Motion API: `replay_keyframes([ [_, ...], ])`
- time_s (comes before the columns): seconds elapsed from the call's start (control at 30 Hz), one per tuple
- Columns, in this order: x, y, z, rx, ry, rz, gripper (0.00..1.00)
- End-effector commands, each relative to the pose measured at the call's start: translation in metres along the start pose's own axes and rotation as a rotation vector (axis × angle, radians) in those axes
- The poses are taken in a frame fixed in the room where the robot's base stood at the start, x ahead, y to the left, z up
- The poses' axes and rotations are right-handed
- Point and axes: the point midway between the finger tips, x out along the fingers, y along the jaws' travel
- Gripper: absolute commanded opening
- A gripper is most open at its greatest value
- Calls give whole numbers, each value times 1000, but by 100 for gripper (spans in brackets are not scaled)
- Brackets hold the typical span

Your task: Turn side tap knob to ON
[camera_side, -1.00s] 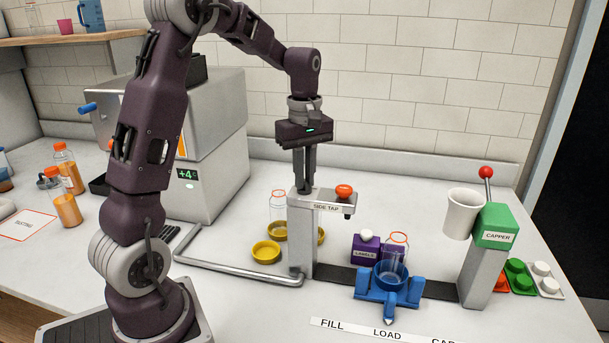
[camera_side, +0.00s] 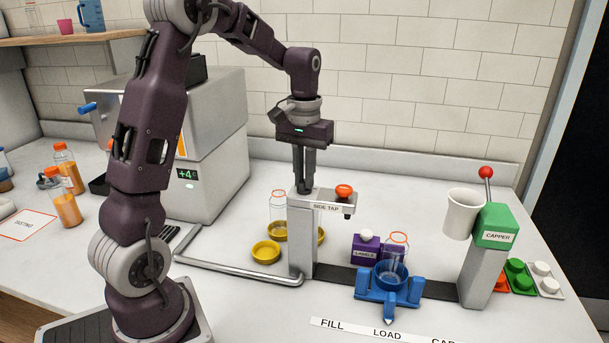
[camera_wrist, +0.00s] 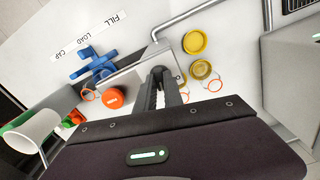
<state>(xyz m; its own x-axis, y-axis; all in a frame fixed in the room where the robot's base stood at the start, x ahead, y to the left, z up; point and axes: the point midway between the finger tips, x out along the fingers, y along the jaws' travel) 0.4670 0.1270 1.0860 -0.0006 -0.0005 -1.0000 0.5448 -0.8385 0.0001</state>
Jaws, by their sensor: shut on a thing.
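The side tap (camera_side: 301,240) is a grey post with an arm labelled SIDE TAP (camera_side: 326,207) reaching right. An orange-red cap (camera_side: 344,191) sits at the arm's end; it also shows in the wrist view (camera_wrist: 111,98), apart from my fingers. My gripper (camera_side: 305,188) points straight down at the top of the post, left of the orange cap. Its fingers (camera_wrist: 160,75) are shut on the side tap knob on the post top. The fingers hide most of the knob, and its ON marking cannot be seen.
A blue holder (camera_side: 389,287) with a clear bottle (camera_side: 395,262) stands right of the post, by a purple LABELS box (camera_side: 366,248). Yellow dishes (camera_side: 266,252) lie behind the post. A grey pipe (camera_side: 235,272) runs left. The green capper (camera_side: 495,228) stands far right.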

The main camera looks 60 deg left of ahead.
Motion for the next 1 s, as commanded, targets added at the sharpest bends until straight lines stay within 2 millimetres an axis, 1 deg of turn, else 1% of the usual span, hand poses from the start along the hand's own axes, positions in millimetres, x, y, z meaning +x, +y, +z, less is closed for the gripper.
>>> replay_keyframes([
  [0.2,-1,0,0,198,3,1,0],
  [0.5,-1,0,-1,423,4,0,0],
  [0.7,-1,0,-1,520,4,-1,0],
  [1.0,-2,0,-1,585,4,-1,0],
])
